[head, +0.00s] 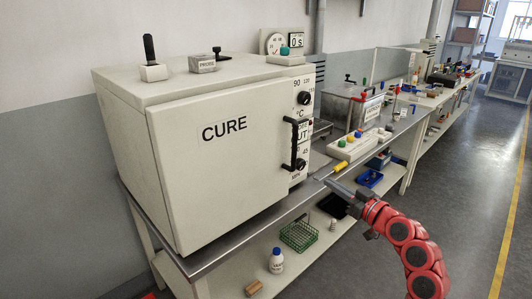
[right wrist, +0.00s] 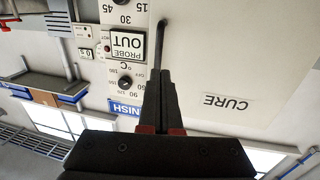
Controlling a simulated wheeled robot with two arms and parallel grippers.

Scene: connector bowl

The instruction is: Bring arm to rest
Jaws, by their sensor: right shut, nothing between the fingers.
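My right gripper (head: 323,181) is at the end of the red arm that comes in from the lower right in the head view. It is in front of the bench edge, below and to the right of the oven's door handle (head: 294,145). In the right wrist view its two fingers (right wrist: 160,76) are together with nothing between them. There the handle (right wrist: 157,45) shows just beyond the fingertips; whether they touch is unclear, but the head view shows them apart. The white CURE oven (head: 215,165) has its door shut. My left gripper is not in view.
The steel bench top (head: 235,248) runs along the wall. A white button box (head: 352,146) and a yellow-ended tool (head: 341,166) lie near the gripper. A green rack (head: 299,236) and white bottle (head: 276,261) stand on the lower shelf. The floor (head: 465,170) at right is clear.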

